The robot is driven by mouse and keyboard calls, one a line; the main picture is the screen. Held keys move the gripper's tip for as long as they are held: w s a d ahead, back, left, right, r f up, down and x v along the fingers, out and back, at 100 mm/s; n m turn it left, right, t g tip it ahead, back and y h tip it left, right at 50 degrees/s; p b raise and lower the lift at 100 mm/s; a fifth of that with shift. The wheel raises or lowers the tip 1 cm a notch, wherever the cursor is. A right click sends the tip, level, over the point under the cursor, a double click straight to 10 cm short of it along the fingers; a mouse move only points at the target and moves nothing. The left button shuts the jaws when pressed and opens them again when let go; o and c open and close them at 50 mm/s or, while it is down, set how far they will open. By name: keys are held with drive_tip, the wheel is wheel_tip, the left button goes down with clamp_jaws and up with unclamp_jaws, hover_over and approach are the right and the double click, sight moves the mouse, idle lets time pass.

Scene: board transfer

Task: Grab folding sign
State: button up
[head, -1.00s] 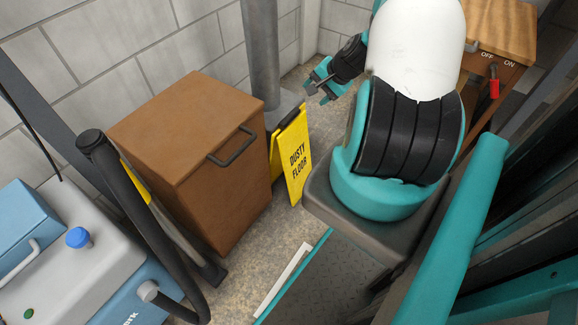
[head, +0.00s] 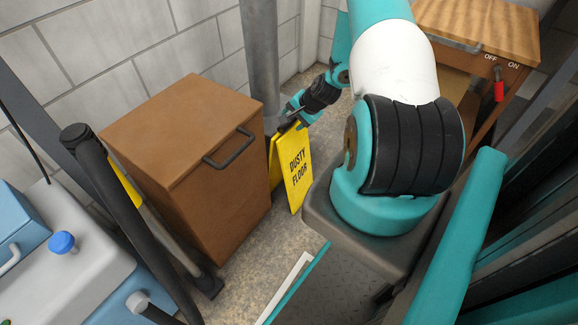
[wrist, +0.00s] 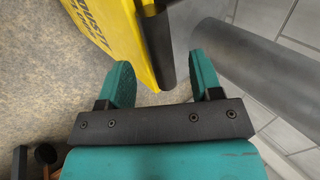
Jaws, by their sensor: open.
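The folding sign (head: 293,172) is yellow with black "DUSTY FLOOR" lettering. It stands upright on the floor between the brown cabinet and my arm. In the wrist view the sign (wrist: 115,32) shows at the top, with a dark strip along its edge. My gripper (head: 287,122) is at the sign's top edge in the head view. In the wrist view my gripper (wrist: 164,75) is open, with its two teal fingers apart. The sign's dark edge lies just ahead of and partly between the fingertips. Whether they touch it, I cannot tell.
A brown cabinet (head: 190,165) with a dark handle stands left of the sign. A grey pipe (head: 260,55) rises behind it and shows close right of the fingers in the wrist view (wrist: 245,75). A wooden bench with an OFF/ON switch (head: 498,88) stands at right.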

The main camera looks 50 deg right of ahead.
drive_tip(key=shift+x, duration=1.2)
clamp_jaws()
drive_tip(key=shift+r, duration=0.15)
